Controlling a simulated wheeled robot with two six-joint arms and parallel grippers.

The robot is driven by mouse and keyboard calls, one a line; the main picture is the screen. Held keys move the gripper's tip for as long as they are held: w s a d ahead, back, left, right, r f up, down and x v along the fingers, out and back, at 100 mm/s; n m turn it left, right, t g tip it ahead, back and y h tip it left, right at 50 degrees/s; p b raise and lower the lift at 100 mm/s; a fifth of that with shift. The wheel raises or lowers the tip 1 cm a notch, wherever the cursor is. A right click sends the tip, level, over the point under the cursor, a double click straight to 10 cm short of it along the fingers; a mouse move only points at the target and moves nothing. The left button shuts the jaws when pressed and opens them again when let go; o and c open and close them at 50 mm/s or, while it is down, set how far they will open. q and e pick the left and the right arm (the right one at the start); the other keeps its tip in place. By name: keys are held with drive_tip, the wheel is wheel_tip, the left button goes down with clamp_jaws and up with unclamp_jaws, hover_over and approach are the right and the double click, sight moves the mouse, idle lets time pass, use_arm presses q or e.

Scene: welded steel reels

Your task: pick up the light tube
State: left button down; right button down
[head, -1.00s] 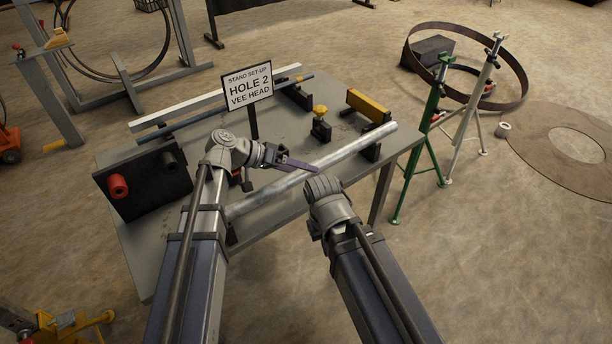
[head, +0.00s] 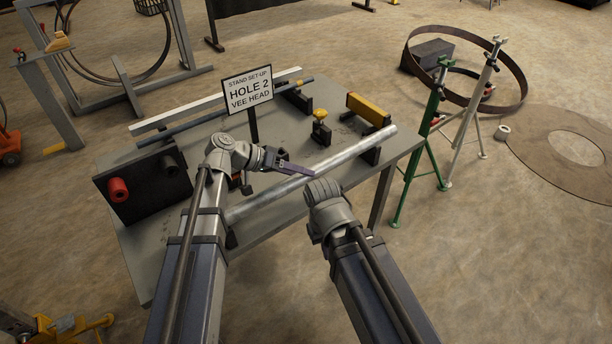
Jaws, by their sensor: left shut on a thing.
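The light tube (head: 352,153) is a long, pale metal round tube lying slantwise along the near side of the grey table (head: 205,150). Its far right end rests by a dark support block. My left gripper (head: 311,173) reaches over the table from the left, and its purple finger lies at the tube's middle. It is shut on the light tube. The second finger is hard to make out. My right arm's wrist stands in front of the tube, just right of the left gripper; the right gripper's fingers are hidden.
A "HOLE 2 VEE HEAD" sign (head: 248,90) stands mid-table. Behind lie a white bar (head: 205,102) and a dark bar (head: 205,121). A yellow block (head: 368,108) and a yellow-knobbed clamp (head: 321,128) are beyond the tube. Green (head: 432,130) and pale stands (head: 476,115) are at right.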

use_arm(q)
drive_tip(key=shift+r, duration=0.2)
idle(0.5)
wheel_tip(320, 180, up, 10)
drive_tip(key=p, duration=1)
drive_tip(key=shift+f, duration=0.1)
idle(0.9)
wheel_tip(320, 180, up, 7)
drive_tip(key=p, duration=0.7)
drive_tip(key=shift+a, duration=0.1)
